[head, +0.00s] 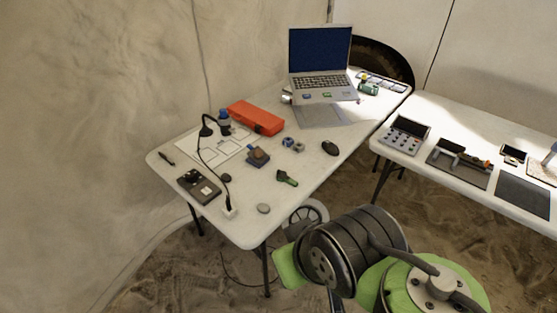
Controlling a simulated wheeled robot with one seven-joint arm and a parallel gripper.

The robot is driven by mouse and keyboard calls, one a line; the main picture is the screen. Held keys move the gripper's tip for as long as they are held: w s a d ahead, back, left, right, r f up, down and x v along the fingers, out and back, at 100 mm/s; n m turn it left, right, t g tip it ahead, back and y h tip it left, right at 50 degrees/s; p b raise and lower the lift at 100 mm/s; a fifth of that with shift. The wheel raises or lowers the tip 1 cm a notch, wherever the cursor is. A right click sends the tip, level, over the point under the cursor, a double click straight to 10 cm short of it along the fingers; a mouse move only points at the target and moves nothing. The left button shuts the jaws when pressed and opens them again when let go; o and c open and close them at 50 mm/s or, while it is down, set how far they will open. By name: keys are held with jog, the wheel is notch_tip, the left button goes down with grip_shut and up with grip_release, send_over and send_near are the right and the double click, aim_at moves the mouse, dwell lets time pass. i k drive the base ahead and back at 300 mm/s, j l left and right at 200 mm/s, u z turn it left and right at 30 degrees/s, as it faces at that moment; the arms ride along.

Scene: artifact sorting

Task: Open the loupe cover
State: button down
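The loupe is too small to tell for certain in the head view. A small dark green item (287,179) near the front right edge of the white table (235,190) may be it; I cannot tell whether its cover is open or shut. A small grey disc (263,208) lies near the table's front corner. My green and black arm links fill the lower right, in front of the table. My gripper cannot be made out.
A desk lamp (205,132), red case (256,117), blue-brown block (258,156), dark mouse (330,148), black scale-like box (199,186) and laptop (320,55) stand on the table. A second table (450,130) with trays is at right. Sandy floor lies between.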

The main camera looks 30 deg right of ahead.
aim_at(281, 175)
jog(key=i+l+u, duration=0.2)
jog(key=l+u, duration=0.15)
jog(key=i+l+u, duration=0.1)
jog(key=l+u, duration=0.2)
jog(key=l, duration=0.25)
jog(key=l+u, duration=0.35)
jog(key=l, duration=0.15)
jog(key=i+l+u, duration=0.15)
jog(key=l+u, duration=0.1)
jog(key=l, duration=0.2)
jog(key=i, duration=0.05)
